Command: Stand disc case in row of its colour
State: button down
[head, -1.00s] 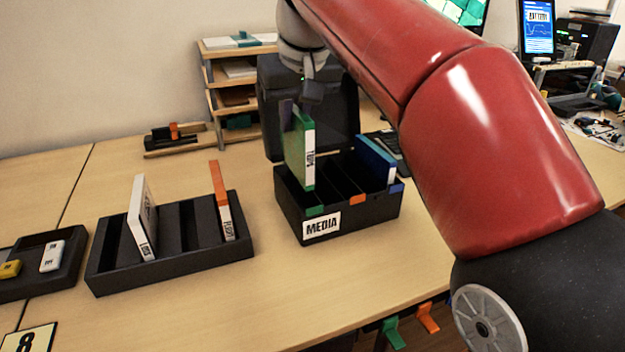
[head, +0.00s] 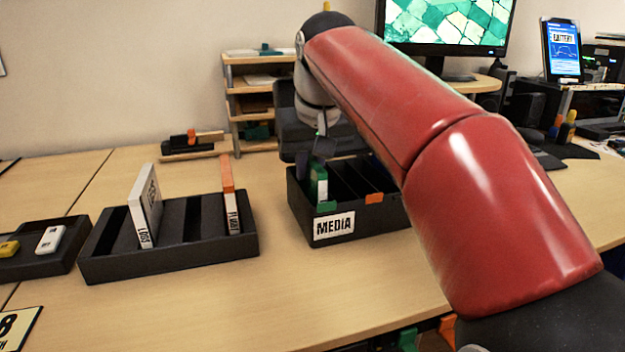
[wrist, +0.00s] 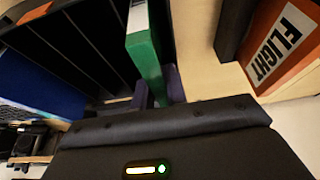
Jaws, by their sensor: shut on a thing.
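The green disc case (head: 319,184) stands upright in the left row of the black MEDIA box (head: 352,240), the row with a green tag (head: 327,206). It sits low, with only its upper part above the box wall. My gripper (head: 311,165) is shut on its top edge. In the wrist view the green case (wrist: 146,58) lies between the dark fingers of my gripper (wrist: 158,90). Whether the case touches the box floor is hidden. A blue case (wrist: 35,85) stands in the far row of the box in the wrist view; my arm hides it in the head view.
A black rack (head: 170,262) left of the box holds a white case (head: 147,205) and an orange FLIGHT case (head: 230,195). The box's middle row, by the orange tag (head: 374,198), looks empty. Bare table lies in front.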

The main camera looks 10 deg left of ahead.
jog(key=shift+f, duration=0.1)
jog(key=c, duration=1.4)
grip_release()
jog(key=shift+r, duration=0.2)
jog(key=p+v, duration=0.4)
jog(key=v, duration=0.8)
jog(key=shift+s+f, duration=0.1)
